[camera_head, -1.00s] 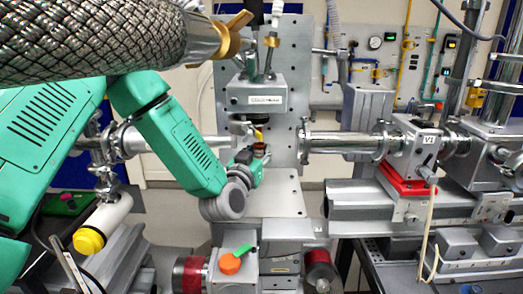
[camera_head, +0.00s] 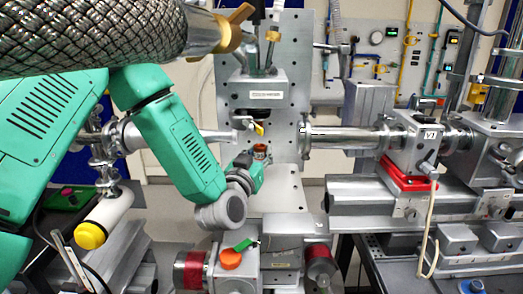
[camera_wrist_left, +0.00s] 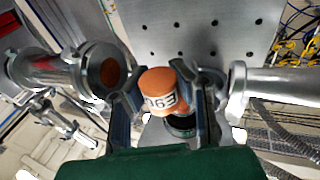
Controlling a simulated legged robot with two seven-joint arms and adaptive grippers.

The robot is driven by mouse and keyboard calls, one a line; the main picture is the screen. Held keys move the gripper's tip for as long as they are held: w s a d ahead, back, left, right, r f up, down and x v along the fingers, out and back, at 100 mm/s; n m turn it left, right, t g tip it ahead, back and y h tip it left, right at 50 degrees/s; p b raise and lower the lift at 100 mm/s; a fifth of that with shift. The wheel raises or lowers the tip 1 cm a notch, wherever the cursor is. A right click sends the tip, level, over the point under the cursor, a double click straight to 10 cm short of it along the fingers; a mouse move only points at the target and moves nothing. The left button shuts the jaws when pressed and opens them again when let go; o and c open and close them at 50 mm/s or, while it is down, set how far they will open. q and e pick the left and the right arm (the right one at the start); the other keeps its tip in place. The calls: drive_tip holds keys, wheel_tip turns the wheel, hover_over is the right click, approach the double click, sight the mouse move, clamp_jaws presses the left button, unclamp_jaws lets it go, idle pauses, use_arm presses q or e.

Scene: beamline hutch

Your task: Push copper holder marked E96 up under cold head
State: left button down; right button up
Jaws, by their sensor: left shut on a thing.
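The copper holder (camera_wrist_left: 158,92) shows in the left wrist view as an orange cylinder with a white label; the label reads E96 upside down. My left gripper (camera_wrist_left: 156,84) is shut on it, one finger on each side. In the head view the holder (camera_head: 260,149) is a small copper spot at the tip of my left gripper (camera_head: 256,162). The cold head (camera_head: 265,93), a grey block with a label, is above it on the upright plate. A visible gap separates the holder from the cold head. My right gripper is not in view.
A steel beam pipe (camera_head: 345,139) comes in from the right, close to the holder's level. A yellow-tipped part (camera_head: 258,128) hangs just above the holder. A perforated upright plate (camera_head: 303,60) stands behind. Below are a green lever and an orange knob (camera_head: 230,259).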

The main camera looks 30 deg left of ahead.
use_arm(q)
drive_tip(key=s+d+b, duration=0.2)
drive_tip(key=s+d, duration=0.4)
drive_tip(key=s, duration=0.4)
drive_tip(key=shift+s+d, duration=0.15)
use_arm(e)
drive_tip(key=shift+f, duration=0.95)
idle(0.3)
